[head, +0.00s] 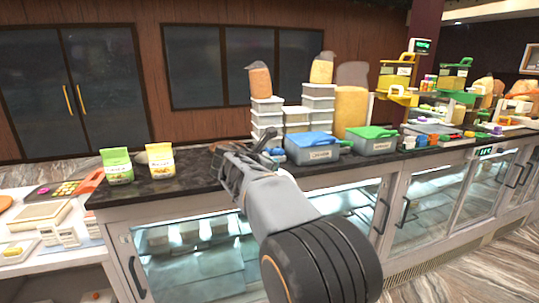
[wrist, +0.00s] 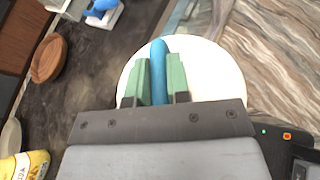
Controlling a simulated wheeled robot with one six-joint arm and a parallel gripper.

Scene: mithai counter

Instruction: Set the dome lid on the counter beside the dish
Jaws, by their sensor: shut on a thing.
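My gripper (wrist: 160,82) is shut on the blue handle of a pale round lid (wrist: 215,72) in the wrist view, with one green finger on each side of the handle. The lid spreads out beneath the fingers, and its near part is hidden by my gripper. It overlaps the counter's front edge, with the floor showing to its right. A round wooden dish (wrist: 48,58) sits on the dark counter (wrist: 88,75) to the left, apart from the lid. In the head view my gripper (head: 228,168) is over the counter's front part; I cannot make out the lid or dish there.
A green bag (head: 117,167) and a yellow bag (head: 160,161) stand left on the counter. A blue-lidded box (head: 312,148) and a green-lidded box (head: 372,140) stand right of my gripper, with stacked containers (head: 268,117) behind. Dark counter surface between the bags and my gripper is bare.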

